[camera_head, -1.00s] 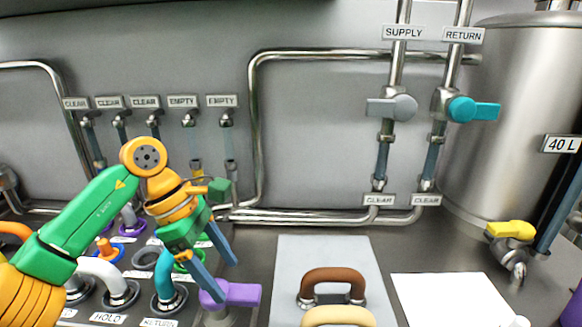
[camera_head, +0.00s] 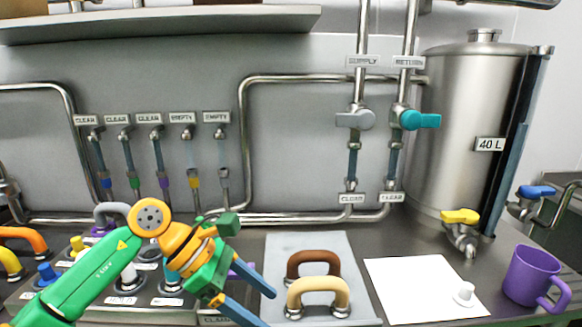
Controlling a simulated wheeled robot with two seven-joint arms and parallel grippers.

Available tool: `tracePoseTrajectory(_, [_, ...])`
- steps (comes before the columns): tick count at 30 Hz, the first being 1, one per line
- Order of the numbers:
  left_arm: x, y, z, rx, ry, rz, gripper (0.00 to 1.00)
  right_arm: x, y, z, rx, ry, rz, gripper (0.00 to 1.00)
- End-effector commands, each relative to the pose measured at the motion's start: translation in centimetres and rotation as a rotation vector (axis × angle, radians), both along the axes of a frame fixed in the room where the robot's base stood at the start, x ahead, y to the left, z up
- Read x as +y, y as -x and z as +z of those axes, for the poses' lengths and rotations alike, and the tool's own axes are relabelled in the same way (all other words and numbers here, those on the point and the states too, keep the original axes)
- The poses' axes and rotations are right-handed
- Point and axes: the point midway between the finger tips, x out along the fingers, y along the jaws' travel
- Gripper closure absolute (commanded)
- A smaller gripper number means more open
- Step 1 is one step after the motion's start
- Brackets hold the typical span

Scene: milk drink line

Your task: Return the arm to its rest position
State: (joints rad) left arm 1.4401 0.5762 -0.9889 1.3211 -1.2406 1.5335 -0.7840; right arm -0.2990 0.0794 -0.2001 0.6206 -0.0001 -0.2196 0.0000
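My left arm comes in from the lower left, green and yellow. Its gripper (camera_head: 264,308) has two blue fingers spread apart with nothing visible between them. The fingers point down and right, in front of the left edge of the grey mat (camera_head: 277,248). A purple handle (camera_head: 240,268) shows partly behind the gripper; whether they touch cannot be told. My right gripper is not in view.
Hoses and plugs on a panel (camera_head: 125,284) lie around my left arm. Brown (camera_head: 313,257) and cream (camera_head: 318,284) handles stand on the mat. Right are a white sheet (camera_head: 415,280), a purple mug (camera_head: 533,276) and a steel tank (camera_head: 465,130). Pipes run along the wall.

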Motion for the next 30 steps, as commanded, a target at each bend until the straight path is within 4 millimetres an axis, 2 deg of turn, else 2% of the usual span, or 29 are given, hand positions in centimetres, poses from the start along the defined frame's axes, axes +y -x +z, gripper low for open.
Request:
tracePoseTrajectory(4, [-5.7, 1.1, 0.8, 0.083, 0.289, 0.031, 0.22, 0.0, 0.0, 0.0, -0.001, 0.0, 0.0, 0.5])
tracePoseTrajectory(6, [-8.4, 1.7, 2.2, 0.16, 0.48, 0.076, 0.22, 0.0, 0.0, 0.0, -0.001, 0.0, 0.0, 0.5])
tracePoseTrajectory(9, [-10.9, 1.9, 5.3, 0.33, 0.796, 0.191, 0.22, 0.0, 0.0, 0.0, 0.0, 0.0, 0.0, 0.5])
tracePoseTrajectory(11, [-11.1, 1.2, 7.4, 0.482, 1.02, 0.305, 0.22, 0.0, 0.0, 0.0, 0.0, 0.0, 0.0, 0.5])
tracePoseTrajectory(13, [-9.2, -1.0, 9.0, 0.727, 1.312, 0.512, 0.22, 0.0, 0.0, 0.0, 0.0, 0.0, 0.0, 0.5])
tracePoseTrajectory(14, [-7.5, -2.3, 8.9, 0.855, 1.443, 0.633, 0.22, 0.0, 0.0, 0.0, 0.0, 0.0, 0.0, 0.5])
tracePoseTrajectory(15, [-4.6, -4.2, 7.5, 1.039, 1.609, 0.82, 0.22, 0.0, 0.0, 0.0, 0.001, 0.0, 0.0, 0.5])
tracePoseTrajectory(17, [0.0, -6.1, 3.2, 1.298, 1.807, 1.126, 0.22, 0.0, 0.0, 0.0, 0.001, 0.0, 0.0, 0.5])
tracePoseTrajectory(18, [2.5, -6.4, -0.2, 1.441, 1.896, 1.317, 0.22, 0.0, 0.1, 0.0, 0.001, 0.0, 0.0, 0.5])
tracePoseTrajectory(20, [5.6, -5.5, -5.6, 1.62, 1.987, 1.596, 0.22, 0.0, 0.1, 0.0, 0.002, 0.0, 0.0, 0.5])
tracePoseTrajectory(21, [7.2, -4.3, -8.9, -1.664, -1.961, -1.72, 0.22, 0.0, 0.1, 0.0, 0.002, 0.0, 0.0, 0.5])
tracePoseTrajectory(24, [9.6, -0.2, -15.5, -1.476, -1.606, -1.695, 0.22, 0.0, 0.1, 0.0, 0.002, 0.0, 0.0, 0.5])
tracePoseTrajectory(27, [10.9, 4.3, -20.0, -1.319, -1.351, -1.667, 0.22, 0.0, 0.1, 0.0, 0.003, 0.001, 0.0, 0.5])
tracePoseTrajectory(30, [11.5, 8.8, -23.1, -1.185, -1.149, -1.64, 0.22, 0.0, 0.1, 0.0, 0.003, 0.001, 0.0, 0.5])
